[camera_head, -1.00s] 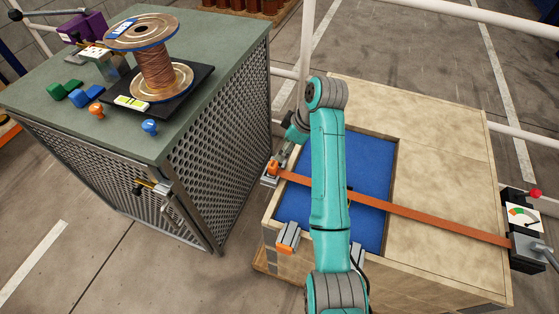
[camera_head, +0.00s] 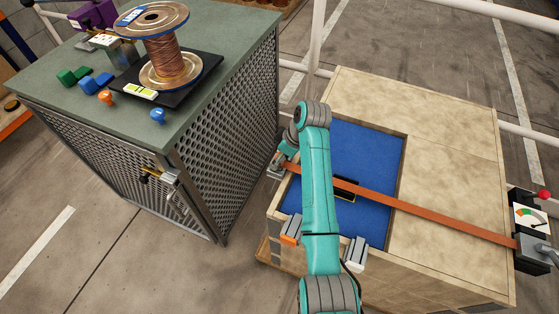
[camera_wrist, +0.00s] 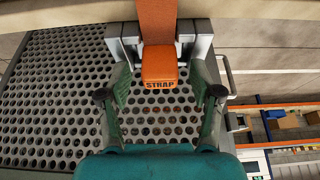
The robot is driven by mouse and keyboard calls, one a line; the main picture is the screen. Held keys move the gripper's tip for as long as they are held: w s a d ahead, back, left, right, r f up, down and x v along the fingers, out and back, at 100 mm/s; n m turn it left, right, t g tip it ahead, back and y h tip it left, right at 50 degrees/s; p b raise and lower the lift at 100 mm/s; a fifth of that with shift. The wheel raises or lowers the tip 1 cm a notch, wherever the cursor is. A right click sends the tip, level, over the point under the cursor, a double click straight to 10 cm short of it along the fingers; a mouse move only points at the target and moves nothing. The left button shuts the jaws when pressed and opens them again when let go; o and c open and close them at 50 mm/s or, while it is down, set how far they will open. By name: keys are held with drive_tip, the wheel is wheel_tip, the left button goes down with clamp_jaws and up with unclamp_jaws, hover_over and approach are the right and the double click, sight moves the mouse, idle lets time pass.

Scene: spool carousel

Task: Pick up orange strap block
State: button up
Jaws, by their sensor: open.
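The orange strap block (camera_wrist: 159,66), marked STRAP, sits in a grey metal holder (camera_wrist: 192,46) in the wrist view. A wide orange strap (camera_wrist: 156,20) runs from it toward the top of the picture. My gripper (camera_wrist: 160,88) is open and empty, with one finger to each side of the block's lower end, apart from it. In the head view my gripper (camera_head: 285,150) is at the left end of the strap (camera_head: 420,211), at the crate's left edge. There the arm mostly hides the block.
The strap crosses a wooden crate (camera_head: 450,140) with a blue recess (camera_head: 365,150) to a gauge unit (camera_head: 530,220) at right. A green-topped perforated cabinet (camera_head: 225,60) with a copper-wound spool (camera_head: 164,55) stands close at left. Grey brackets (camera_head: 355,252) line the crate's front.

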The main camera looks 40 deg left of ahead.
clamp_jaws()
